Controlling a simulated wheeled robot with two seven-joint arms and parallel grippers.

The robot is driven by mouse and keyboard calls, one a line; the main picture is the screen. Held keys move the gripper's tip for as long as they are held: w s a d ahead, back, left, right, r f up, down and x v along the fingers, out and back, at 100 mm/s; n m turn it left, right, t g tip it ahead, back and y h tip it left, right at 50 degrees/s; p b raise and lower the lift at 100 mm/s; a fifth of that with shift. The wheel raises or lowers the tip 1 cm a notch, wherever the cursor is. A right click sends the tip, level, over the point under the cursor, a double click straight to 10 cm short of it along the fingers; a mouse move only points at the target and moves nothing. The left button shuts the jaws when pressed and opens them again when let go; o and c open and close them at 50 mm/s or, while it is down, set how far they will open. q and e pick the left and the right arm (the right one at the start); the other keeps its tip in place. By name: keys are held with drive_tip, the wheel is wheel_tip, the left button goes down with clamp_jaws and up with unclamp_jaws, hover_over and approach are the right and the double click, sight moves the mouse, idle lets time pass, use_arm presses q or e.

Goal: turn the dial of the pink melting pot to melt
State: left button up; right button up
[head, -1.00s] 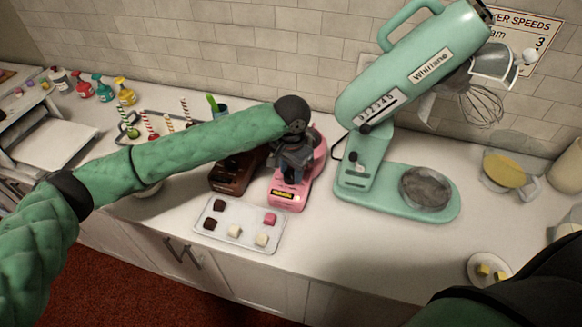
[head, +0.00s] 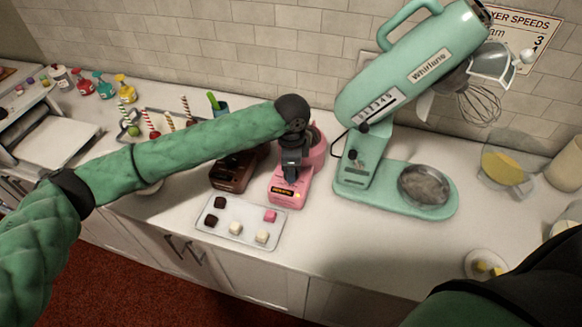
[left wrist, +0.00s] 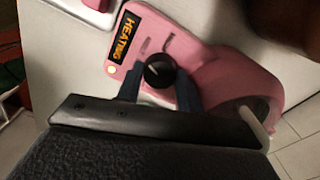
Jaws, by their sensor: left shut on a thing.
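The pink melting pot (head: 291,197) stands on the counter, and its front also shows in the left wrist view (left wrist: 205,50). Its black round dial (left wrist: 158,70) has a pale pointer line slanting toward the upper left. Marks are printed beside the dial. A small display (left wrist: 125,37) reads "HEATING" in orange, next to a small pale lamp. My left gripper (left wrist: 160,88) is shut on the dial, with one blue finger on each side. In the head view the left gripper (head: 292,175) hides the dial. My right gripper is not in view.
A brown melting pot (head: 228,174) stands close on the left. A tray of chocolate and candy pieces (head: 225,229) lies in front. The green stand mixer (head: 350,190) is on the right. Striped sticks (head: 187,110) stand behind my left arm.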

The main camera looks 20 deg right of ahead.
use_arm(q)
drive_tip(key=shift+m, duration=0.4)
drive_tip(key=o, duration=1)
